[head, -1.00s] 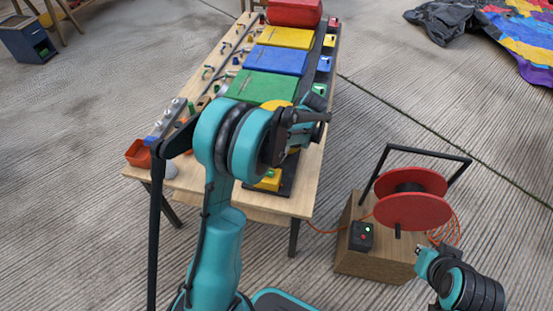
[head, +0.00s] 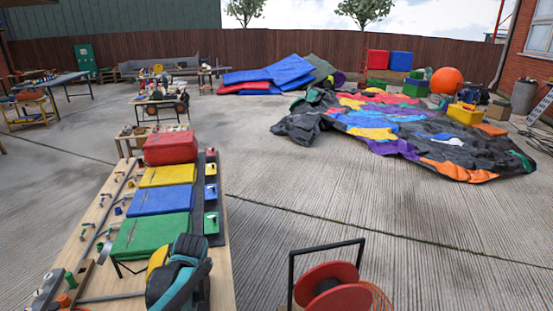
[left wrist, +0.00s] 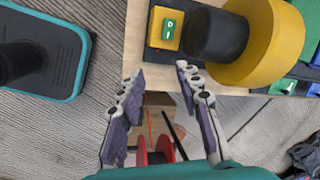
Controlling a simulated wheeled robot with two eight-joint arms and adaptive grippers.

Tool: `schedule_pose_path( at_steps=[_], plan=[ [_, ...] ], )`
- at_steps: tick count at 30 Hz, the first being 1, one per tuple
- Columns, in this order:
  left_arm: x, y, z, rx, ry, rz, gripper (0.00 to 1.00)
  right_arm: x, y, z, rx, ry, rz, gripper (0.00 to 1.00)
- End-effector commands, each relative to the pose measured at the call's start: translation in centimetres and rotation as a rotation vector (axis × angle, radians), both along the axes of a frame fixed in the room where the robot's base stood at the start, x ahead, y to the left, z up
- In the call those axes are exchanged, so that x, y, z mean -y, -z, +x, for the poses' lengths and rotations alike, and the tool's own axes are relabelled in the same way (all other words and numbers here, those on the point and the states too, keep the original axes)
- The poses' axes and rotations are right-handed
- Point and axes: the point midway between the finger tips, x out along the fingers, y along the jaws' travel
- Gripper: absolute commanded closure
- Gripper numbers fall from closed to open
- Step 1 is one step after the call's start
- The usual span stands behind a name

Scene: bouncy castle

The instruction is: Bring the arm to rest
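A teal and black part of my left arm (head: 180,278) shows at the bottom of the head view, over the near end of the wooden table (head: 222,262). In the left wrist view my left gripper (left wrist: 158,72) is open, its two purple-padded fingers well apart. Nothing is held between them. The gripper is by the table edge, close to a yellow switch box (left wrist: 168,12) with a green switch and a yellow and black round machine (left wrist: 268,45). My right arm and right gripper are out of view.
Green (head: 150,236), blue (head: 160,201), yellow (head: 167,176) and red (head: 170,149) cases line the table among small tools. A red reel (head: 330,283) stands to its right. A colourful deflated castle (head: 400,125) lies farther back. Concrete floor between them is open.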

Motion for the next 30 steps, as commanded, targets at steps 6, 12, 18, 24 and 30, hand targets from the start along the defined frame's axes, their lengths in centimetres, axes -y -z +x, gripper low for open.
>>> schedule_pose_path(
  at_steps=[6,12,18,24,30],
  plan=[
    [2.8,-3.4,-5.8,0.231,-0.273,-0.159,0.66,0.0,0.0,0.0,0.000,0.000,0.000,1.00],
    [5.1,-4.3,-10.6,0.409,-0.533,-0.345,0.66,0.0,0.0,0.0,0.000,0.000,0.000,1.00],
    [6.6,-3.9,-13.7,0.517,-0.729,-0.508,0.66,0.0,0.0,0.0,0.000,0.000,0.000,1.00],
    [7.2,-3.6,-14.6,0.552,-0.804,-0.573,0.66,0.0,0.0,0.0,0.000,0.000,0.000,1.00],
    [7.2,-3.6,-14.6,0.552,-0.804,-0.573,0.66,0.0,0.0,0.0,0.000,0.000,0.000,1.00]
  ],
)
